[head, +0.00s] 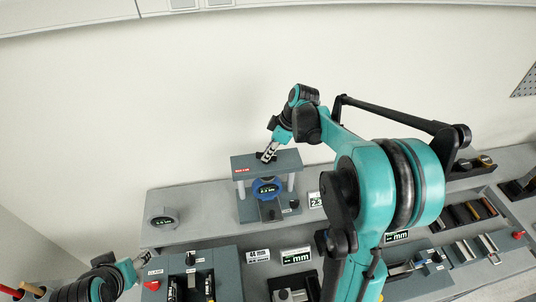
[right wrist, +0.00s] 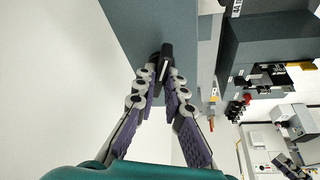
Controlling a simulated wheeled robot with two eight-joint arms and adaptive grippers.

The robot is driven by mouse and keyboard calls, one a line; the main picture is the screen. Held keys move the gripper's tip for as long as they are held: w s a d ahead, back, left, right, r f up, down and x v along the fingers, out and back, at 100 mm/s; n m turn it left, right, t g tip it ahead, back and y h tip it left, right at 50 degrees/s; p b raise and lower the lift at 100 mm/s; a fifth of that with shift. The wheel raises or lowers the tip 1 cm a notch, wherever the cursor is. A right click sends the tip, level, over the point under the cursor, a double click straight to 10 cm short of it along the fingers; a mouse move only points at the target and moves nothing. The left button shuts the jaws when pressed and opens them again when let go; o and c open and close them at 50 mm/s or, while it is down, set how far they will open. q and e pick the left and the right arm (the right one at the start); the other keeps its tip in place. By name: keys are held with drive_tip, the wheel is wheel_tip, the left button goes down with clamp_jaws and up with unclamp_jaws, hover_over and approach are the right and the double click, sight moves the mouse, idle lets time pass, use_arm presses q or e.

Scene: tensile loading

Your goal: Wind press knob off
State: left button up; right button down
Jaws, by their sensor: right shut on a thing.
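The press (head: 240,163) is a grey frame with a top plate and two pale posts, standing on the bench's raised back shelf. A round blue gauge (head: 266,190) sits inside it. Its black knob (right wrist: 166,58) is on the top plate, between my right fingertips in the right wrist view. My right gripper (head: 268,152) comes down from above and is shut on the knob; it also shows in the right wrist view (right wrist: 162,75). My left gripper (head: 141,259) is low at the left, near the clamp block, away from the press; its jaws are too small to read.
A round grey gauge (head: 162,218) stands left of the press. Display cards (head: 296,256) lie in front. A dark clamp block (head: 227,272) is at the front left. Trays of bars (head: 468,213) are at the right. My right arm hides part of the bench.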

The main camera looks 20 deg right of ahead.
drive_tip(key=shift+n, duration=0.3)
idle(0.4)
drive_tip(key=c, duration=1.6)
unclamp_jaws()
drive_tip(key=shift+r, duration=0.1)
drive_tip(key=v, duration=1.2)
drive_tip(key=shift+w, duration=0.15)
